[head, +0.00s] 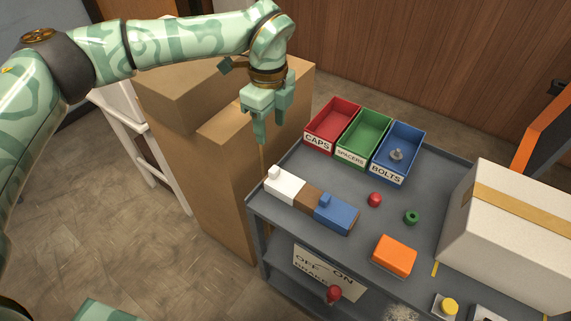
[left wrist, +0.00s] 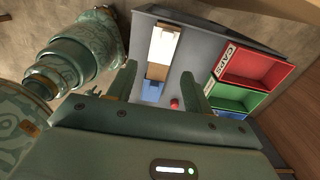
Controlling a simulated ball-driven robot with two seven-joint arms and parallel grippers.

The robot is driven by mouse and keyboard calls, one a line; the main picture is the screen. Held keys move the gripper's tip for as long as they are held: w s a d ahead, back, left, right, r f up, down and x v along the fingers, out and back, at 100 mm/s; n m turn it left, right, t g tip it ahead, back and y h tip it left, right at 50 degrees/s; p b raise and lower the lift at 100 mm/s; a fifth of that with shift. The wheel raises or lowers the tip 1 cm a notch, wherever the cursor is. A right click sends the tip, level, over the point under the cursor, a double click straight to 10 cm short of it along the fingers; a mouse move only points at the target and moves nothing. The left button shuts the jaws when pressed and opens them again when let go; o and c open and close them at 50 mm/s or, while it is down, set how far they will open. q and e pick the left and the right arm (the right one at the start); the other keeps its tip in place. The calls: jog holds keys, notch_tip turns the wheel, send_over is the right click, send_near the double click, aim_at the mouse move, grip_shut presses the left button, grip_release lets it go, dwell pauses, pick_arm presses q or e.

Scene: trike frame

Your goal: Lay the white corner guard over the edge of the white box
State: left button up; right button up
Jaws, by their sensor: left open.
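The white corner guard (head: 285,184) lies on the grey cart top near its left corner, at the end of a row with a brown piece (head: 308,197) and a blue piece (head: 337,212). The guard also shows in the left wrist view (left wrist: 163,44). My left gripper (head: 272,121) is open and empty, pointing down, above and slightly left of the guard, apart from it. Its fingers also show in the left wrist view (left wrist: 157,82). The white box (head: 510,235), with a tan tape strip, stands at the cart's right side, partly cut off. My right gripper is not in view.
Red (head: 333,124), green (head: 364,137) and blue (head: 398,152) bins line the cart's back. A red cap (head: 375,199), green ring (head: 411,217) and orange block (head: 395,256) lie mid-cart. Tall cardboard boxes (head: 215,170) stand left. A brake sign (head: 328,271) hangs in front.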

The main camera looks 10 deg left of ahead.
pick_arm(q)
jog(key=w+f, duration=0.1)
jog(key=f, duration=0.1)
jog(key=b, duration=0.2)
send_over(277, 170)
jog(key=f, duration=0.8)
jog(key=shift+s+a+f, duration=0.15)
jog(key=shift+s+f, duration=0.15)
jog(key=shift+f, duration=0.4)
jog(key=f, duration=0.1)
jog(key=f+b, duration=0.1)
jog(key=f, duration=0.1)
jog(key=f+b, duration=0.1)
jog(key=f, duration=0.1)
jog(key=shift+w, duration=0.25)
jog(key=shift+r, duration=0.15)
jog(key=shift+c, duration=0.9)
jog(key=c, duration=0.9)
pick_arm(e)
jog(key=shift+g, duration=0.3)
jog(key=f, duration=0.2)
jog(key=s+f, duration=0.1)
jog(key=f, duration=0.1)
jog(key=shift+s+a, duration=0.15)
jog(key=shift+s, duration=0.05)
